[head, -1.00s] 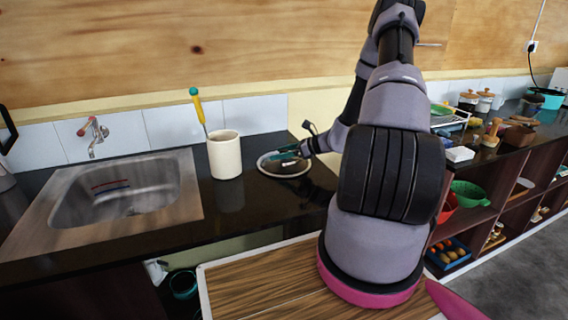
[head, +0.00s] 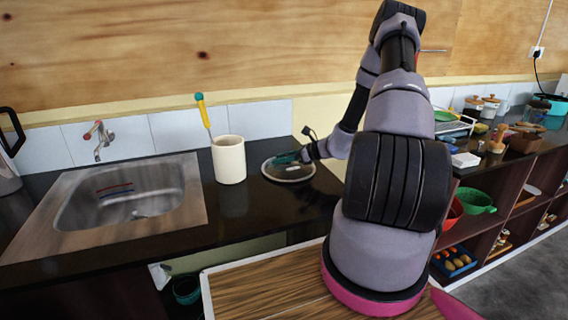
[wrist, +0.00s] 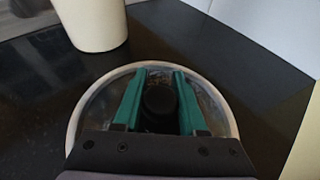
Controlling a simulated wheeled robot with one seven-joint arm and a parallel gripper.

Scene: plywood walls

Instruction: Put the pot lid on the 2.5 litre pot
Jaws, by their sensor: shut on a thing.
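The pot lid (head: 276,176) is a round glass disc with a pale rim, at the back of the dark counter, right of the cream crock. In the wrist view its rim (wrist: 77,118) rings my gripper (wrist: 160,76). My gripper's teal fingers (head: 290,158) are on either side of the lid's black knob (wrist: 160,98) and shut on it. The lid looks level and at or very near the counter; I cannot tell if there is a gap beneath. I cannot make out the 2.5 litre pot in either view.
The cream crock (head: 229,160) holding a yellow-handled utensil stands close left of the lid. A sink (head: 128,195) lies farther left, with a kettle (head: 8,160) at the edge. Dark counter (head: 265,212) is clear in front. Shelves with bowls (head: 472,197) stand right.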

